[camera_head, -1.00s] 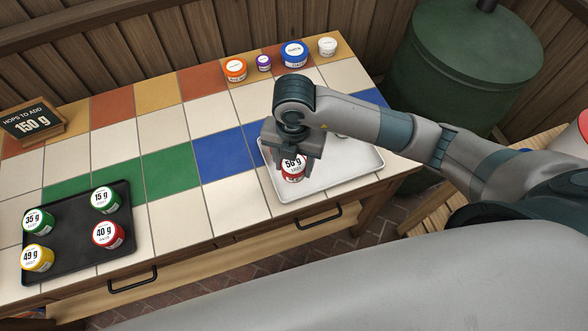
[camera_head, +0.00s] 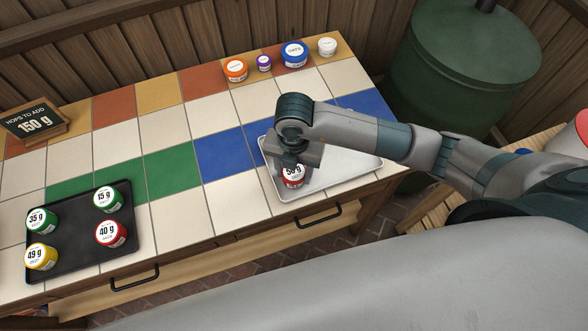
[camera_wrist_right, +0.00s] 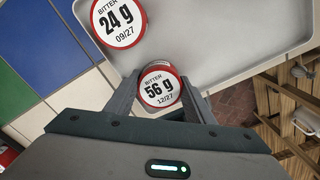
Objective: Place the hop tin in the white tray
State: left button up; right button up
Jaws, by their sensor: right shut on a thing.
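My right gripper (camera_head: 292,166) is shut on the red-rimmed hop tin marked 56 g (camera_head: 293,179), which is upright. It holds the tin over or in the white tray (camera_head: 348,164), near the tray's left front side. I cannot tell whether the tin touches the tray floor. In the right wrist view the 56 g tin (camera_wrist_right: 159,88) sits between the fingers. A second red-rimmed tin marked 24 g (camera_wrist_right: 118,22) stands in the tray (camera_wrist_right: 225,40) close by; in the head view my gripper hides it. My left gripper is not in view.
A black tray (camera_head: 82,232) at the left holds several tins marked 35 g, 15 g, 49 g and 40 g. A sign (camera_head: 35,122) reads hops to add, 150 g. The tray's right part is clear.

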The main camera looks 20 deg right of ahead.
jog(key=shift+f, duration=0.15)
jog(key=o, duration=1.1)
jog(key=shift+r, duration=0.55)
notch_tip(320, 180, up, 11)
jog(key=shift+r+b, duration=0.15)
jog(key=shift+b, duration=0.4)
